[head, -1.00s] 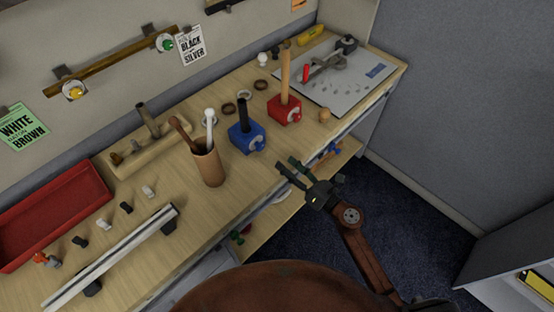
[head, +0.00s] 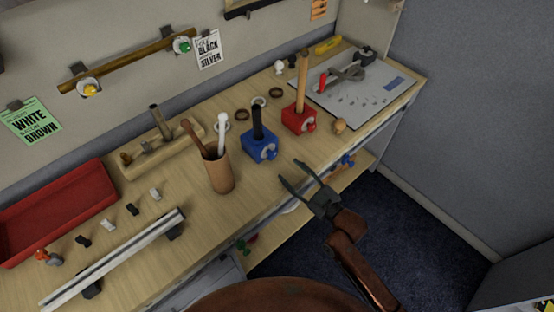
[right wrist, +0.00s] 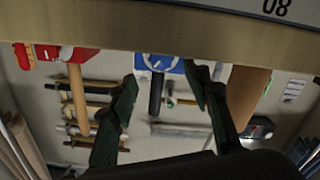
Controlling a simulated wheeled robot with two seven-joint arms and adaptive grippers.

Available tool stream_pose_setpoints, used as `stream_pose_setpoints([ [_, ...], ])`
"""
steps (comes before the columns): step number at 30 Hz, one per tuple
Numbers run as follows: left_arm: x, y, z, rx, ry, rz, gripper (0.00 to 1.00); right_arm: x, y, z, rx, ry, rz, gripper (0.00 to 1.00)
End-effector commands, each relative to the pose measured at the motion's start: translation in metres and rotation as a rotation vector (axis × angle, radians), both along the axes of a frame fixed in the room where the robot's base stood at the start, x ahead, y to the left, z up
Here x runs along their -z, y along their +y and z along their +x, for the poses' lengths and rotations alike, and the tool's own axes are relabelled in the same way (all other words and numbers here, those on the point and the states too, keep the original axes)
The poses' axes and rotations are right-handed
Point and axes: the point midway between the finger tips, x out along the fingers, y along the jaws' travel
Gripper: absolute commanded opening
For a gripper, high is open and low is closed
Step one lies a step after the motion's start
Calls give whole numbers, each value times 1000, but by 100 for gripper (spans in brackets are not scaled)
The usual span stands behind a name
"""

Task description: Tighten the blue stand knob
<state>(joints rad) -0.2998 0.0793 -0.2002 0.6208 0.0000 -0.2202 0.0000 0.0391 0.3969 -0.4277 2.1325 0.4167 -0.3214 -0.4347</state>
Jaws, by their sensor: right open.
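The blue stand (head: 258,148) is a small block with a dark upright post, near the table's front edge. Its knob (head: 271,155) is on the front face, toward my right gripper (head: 291,172). That gripper is open and empty, just in front of the table edge, apart from the knob. In the right wrist view the scene is upside down. The blue stand (right wrist: 178,66) and its round knob (right wrist: 157,62) appear beyond and between the two spread fingers (right wrist: 160,84). My left gripper is not in view.
A red stand (head: 297,121) with a wooden post is to the right of the blue one. A brown cup (head: 218,175) of tools stands to its left. Metal and dark rings lie behind. A lower shelf with knobs (head: 347,160) is below the edge.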

Motion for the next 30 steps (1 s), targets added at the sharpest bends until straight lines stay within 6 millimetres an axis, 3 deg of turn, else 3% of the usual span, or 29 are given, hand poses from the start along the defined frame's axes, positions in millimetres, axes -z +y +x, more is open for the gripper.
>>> stream_pose_setpoints([
  [18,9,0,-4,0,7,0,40,1,45,59,-5,9,12,44],
  [30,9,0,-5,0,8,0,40,1,47,62,-5,9,9,41],
])
